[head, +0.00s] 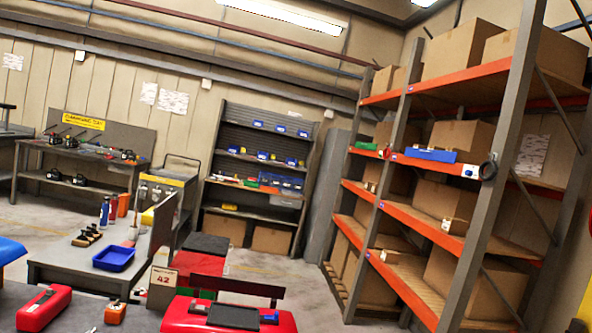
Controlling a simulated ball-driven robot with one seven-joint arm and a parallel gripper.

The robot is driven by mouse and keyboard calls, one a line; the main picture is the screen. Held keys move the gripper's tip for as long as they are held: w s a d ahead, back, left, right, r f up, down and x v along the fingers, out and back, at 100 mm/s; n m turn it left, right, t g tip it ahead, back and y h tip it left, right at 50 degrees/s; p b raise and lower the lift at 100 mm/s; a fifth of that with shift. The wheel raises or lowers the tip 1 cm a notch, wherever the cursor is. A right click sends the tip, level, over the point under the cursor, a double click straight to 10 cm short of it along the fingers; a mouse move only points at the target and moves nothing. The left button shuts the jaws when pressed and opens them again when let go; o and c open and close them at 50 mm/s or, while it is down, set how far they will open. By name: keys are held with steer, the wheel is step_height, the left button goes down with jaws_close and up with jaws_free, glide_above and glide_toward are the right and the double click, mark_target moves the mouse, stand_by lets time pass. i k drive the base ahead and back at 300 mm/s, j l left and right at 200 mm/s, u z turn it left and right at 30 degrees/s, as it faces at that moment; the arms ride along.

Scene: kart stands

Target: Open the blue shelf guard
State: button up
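A long blue bar (431,155) lies along the orange front edge of an upper shelf on the tall rack (503,170) at the right; it looks like the blue shelf guard. It runs roughly level, and I cannot tell from here how it is hinged. A shorter green bar (367,146) lies on the same shelf level further left. My gripper is not in view.
Cardboard boxes (455,50) fill the rack's shelves. A low grey bench (75,272) with a blue tray (114,258) stands at the left. A red toolbox (185,316) is close at the bottom. A grey shelf unit (225,150) stands at the back wall. Some floor shows before the rack.

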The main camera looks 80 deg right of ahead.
mark_target(446, 157)
steer(key=z, duration=3.15)
steer(key=i+l+z, duration=0.3)
steer(key=i, duration=0.2)
steer(key=i+l, duration=0.15)
steer(key=i, duration=0.3)
steer(key=i+l, duration=0.1)
steer(key=i, duration=0.3)
steer(key=i+l+u, duration=0.1)
steer(key=i, duration=0.35)
steer(key=i+j+u, duration=0.2)
steer(key=i+u, duration=0.15)
steer(key=i, duration=0.25)
steer(key=i+u, duration=0.3)
steer(key=i, duration=0.3)
steer(key=i+l+u, duration=0.15)
steer(key=i+u, duration=0.2)
steer(key=i, duration=0.3)
